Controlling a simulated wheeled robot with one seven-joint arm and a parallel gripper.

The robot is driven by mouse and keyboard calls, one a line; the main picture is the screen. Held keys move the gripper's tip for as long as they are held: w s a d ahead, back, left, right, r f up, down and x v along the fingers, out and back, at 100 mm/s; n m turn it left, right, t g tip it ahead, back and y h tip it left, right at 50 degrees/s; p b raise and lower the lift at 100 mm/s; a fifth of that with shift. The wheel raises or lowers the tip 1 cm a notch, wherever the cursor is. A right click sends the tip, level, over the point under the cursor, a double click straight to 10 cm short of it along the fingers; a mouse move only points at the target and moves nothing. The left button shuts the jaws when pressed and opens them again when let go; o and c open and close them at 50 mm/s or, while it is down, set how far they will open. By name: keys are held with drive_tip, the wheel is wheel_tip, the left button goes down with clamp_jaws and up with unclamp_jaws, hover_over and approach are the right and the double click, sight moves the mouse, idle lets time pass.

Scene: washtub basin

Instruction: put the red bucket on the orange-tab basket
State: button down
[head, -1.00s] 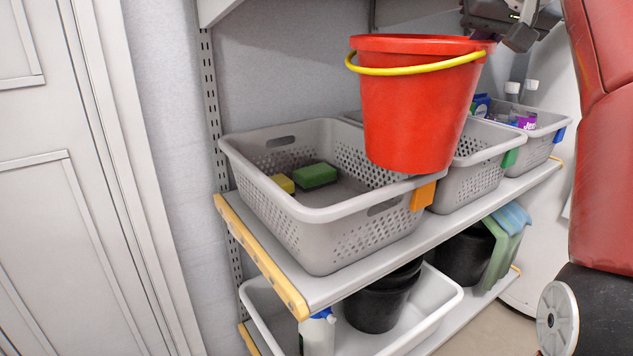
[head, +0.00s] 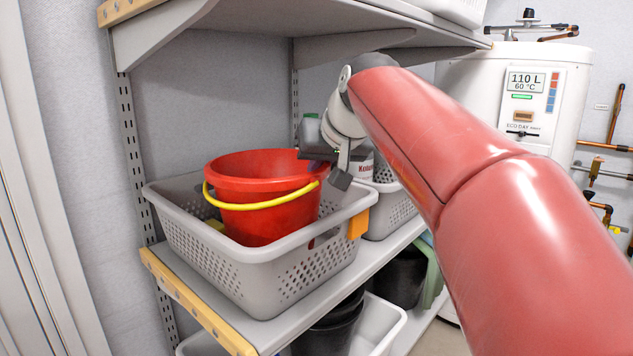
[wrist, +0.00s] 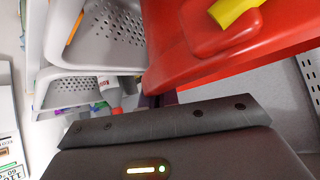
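The red bucket (head: 262,205) with a yellow handle is upright inside the grey basket (head: 190,250) that bears the orange tab (head: 358,224). The basket's front wall hides the bucket's base, so I cannot tell whether it touches the floor. My gripper (head: 322,158) is at the bucket's right rim and appears shut on it. In the wrist view the bucket (wrist: 200,70) fills the upper right, against my gripper's dark fingers (wrist: 158,98). A bit of yellow sponge (head: 215,225) shows left of the bucket; the green sponge is hidden.
The basket stands on the middle shelf (head: 375,262). Another grey basket (head: 392,212) with containers is close on its right. An upper shelf (head: 250,14) overhangs. Black buckets (head: 330,330) are below. A white water heater (head: 515,100) stands at the right.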

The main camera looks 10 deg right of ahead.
drive_tip(key=shift+f, duration=0.75)
drive_tip(key=c, duration=2.1)
unclamp_jaws()
drive_tip(key=shift+f, duration=0.2)
drive_tip(key=o, duration=0.4)
drive_tip(key=shift+r, duration=0.1)
drive_tip(key=shift+r, duration=0.2)
drive_tip(key=p+v, duration=0.1)
drive_tip(key=v, duration=1.1)
drive_tip(key=shift+f, duration=0.1)
